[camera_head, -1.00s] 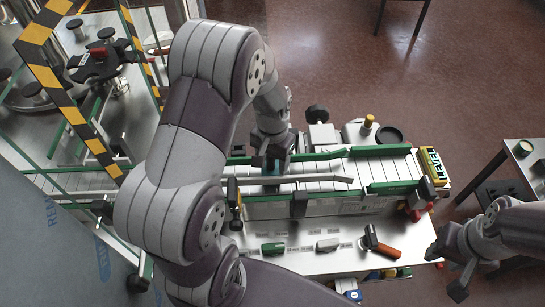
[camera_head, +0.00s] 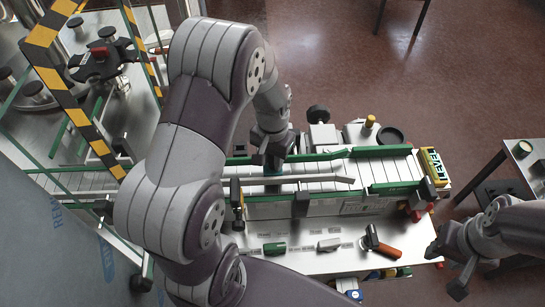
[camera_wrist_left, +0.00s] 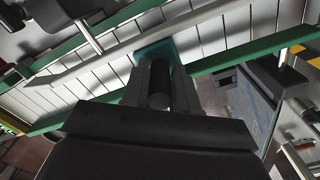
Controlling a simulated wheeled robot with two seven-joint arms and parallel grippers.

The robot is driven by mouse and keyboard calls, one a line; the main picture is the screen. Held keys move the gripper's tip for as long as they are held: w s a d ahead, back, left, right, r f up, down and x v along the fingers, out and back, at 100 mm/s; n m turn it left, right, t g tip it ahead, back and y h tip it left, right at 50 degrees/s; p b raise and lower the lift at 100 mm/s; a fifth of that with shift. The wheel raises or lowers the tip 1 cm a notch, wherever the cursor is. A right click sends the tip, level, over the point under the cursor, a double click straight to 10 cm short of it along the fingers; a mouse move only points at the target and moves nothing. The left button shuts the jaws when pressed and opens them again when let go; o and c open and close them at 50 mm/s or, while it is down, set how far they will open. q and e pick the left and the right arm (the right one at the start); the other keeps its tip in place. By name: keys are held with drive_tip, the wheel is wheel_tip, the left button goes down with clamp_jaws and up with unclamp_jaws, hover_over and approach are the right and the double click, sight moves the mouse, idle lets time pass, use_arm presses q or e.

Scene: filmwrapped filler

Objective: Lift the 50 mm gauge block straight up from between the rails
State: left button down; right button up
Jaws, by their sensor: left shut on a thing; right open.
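The teal gauge block (camera_head: 272,172) shows as a small patch between the green rails of the white slatted conveyor, under my left gripper (camera_head: 272,164). In the left wrist view the teal block (camera_wrist_left: 155,49) sits at the fingertips of the left gripper (camera_wrist_left: 160,66), over the slats. The left gripper points down and is shut on the block; its fingers hide much of it. I cannot tell whether the block touches the slats. My right gripper (camera_head: 446,273) is open and empty, off the right end of the workbench.
The far green rail (camera_head: 325,155) and a near silver guide bar (camera_head: 315,180) flank the block. A yellow level (camera_head: 434,166) stands at the conveyor's right end.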

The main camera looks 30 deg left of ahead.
use_arm(q)
drive_tip(key=shift+r+p, duration=0.6)
drive_tip(key=shift+r, duration=0.1)
drive_tip(key=shift+r+p, duration=2.1)
drive_tip(key=shift+r, duration=0.35)
drive_tip(key=shift+r, duration=0.1)
